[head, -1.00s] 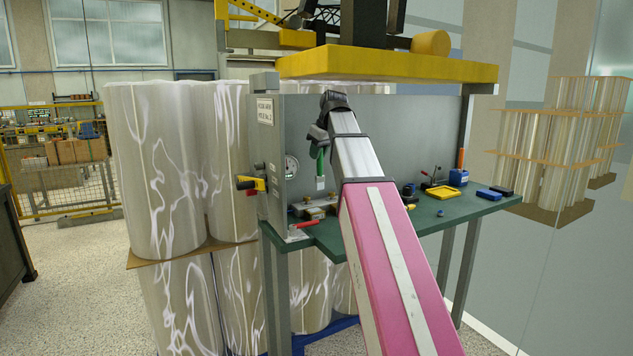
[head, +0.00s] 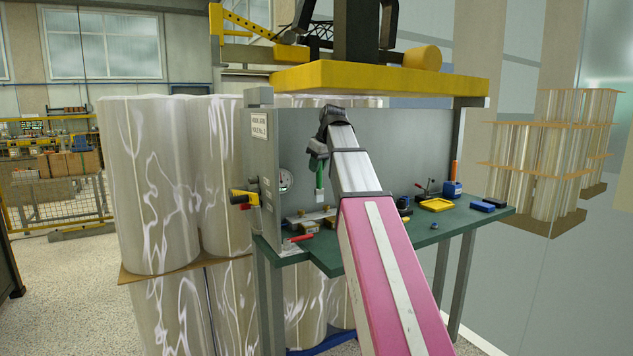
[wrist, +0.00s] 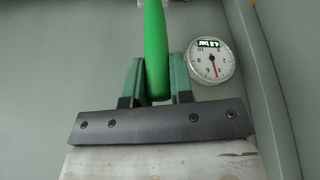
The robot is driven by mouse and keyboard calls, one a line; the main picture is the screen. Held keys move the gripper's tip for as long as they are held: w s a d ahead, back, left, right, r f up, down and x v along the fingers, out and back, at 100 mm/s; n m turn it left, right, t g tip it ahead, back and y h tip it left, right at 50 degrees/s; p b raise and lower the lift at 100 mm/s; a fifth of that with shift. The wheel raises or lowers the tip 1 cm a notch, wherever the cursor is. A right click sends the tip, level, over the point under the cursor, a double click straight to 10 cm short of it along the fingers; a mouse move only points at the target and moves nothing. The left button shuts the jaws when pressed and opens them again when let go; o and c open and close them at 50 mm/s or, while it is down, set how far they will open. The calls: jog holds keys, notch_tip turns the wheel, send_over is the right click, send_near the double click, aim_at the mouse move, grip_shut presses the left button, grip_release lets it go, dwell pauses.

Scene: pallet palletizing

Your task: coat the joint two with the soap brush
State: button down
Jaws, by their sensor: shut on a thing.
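My gripper (head: 318,158) is shut on the green handle of the soap brush (head: 319,178). The brush hangs down, with its pale head below the fingers, above the green bench top and in front of the grey panel. In the wrist view the green handle of the brush (wrist: 156,50) runs between my fingers. The joints are not clear in either view; small fittings (head: 311,217) lie on the bench below the brush, and I cannot tell which is joint two.
A round gauge (head: 284,180) is on the grey panel (head: 400,150). A yellow-handled valve (head: 243,197) sticks out at the left. A yellow tray (head: 436,205), a blue container (head: 452,190) and a blue block (head: 482,206) stand on the right of the green bench (head: 400,233). Wrapped stacks (head: 150,190) stand left.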

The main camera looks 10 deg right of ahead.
jog(key=w+d, duration=0.3)
jog(key=d, duration=0.5)
jog(key=shift+s+f, duration=0.15)
jog(key=shift+f, duration=1.3)
jog(key=shift+s+f, duration=0.1)
jog(key=shift+f, duration=2)
jog(key=a, duration=0.2)
jog(key=s+a, duration=0.1)
jog(key=shift+s+a+f, duration=0.15)
jog(key=shift+a, duration=0.2)
